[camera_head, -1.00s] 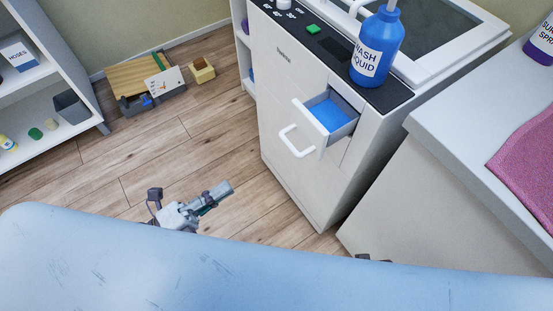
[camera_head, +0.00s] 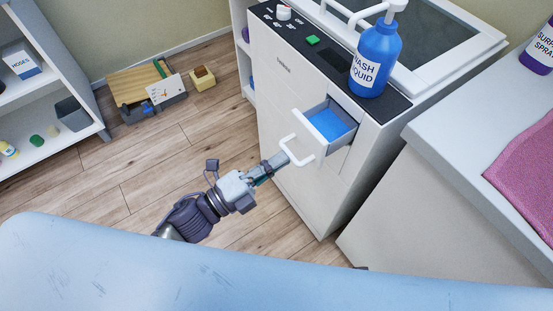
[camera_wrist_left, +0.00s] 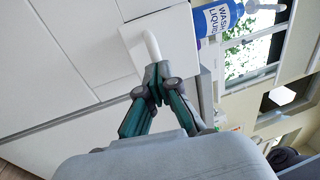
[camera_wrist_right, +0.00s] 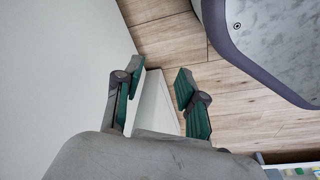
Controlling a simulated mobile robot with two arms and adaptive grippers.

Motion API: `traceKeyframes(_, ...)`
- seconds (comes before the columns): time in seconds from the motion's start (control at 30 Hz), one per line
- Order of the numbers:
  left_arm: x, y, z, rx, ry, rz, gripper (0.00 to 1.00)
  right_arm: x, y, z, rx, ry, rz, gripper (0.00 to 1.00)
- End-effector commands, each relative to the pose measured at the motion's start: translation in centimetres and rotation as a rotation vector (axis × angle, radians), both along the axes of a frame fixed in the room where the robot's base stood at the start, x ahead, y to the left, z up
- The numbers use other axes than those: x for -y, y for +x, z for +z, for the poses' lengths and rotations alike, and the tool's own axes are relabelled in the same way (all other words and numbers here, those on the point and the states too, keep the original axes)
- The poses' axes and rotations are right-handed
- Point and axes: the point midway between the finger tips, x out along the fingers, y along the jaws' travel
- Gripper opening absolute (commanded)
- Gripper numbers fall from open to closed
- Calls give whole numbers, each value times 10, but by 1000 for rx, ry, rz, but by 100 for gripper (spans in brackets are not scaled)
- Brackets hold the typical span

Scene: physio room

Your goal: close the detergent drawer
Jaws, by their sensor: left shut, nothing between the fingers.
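The detergent drawer (camera_head: 330,122) stands pulled out from the white washing machine (camera_head: 300,95), with blue inside and a white bar handle (camera_head: 292,153) on its front. My left gripper (camera_head: 283,160) is shut and empty, its tips right at the handle. In the left wrist view, the left fingertips (camera_wrist_left: 158,78) are together just below the white handle (camera_wrist_left: 151,45); whether they touch it I cannot tell. My right gripper (camera_wrist_right: 160,72) is open and empty in the right wrist view, beside a pale surface and above wooden floor, away from the drawer.
A blue wash liquid bottle (camera_head: 376,62) stands on the machine top just behind the drawer. A grey-white counter (camera_head: 450,130) with a pink towel (camera_head: 527,150) is at the right. A light blue padded surface (camera_head: 200,275) spans the front.

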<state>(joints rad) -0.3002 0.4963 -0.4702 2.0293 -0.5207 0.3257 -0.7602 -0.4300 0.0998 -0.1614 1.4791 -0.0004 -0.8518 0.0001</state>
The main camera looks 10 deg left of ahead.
Motion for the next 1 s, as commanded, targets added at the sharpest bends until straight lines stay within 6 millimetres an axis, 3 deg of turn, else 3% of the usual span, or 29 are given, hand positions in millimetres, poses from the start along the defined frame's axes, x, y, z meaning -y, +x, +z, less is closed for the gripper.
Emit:
traceKeyframes(0.27, 2, 2, 0, 0, -2, 1, 0, -1, 0, 1, 2, 1, 1, 40)
traceKeyframes(0.7, 60, 56, 0, 1, -1, 1, 0, 0, -15, -20, -11, 2, 5, 40)
traceKeyframes(1.0, 62, 58, 1, 1, -2, 1, 0, 1, -16, -20, -11, 1, 4, 40)
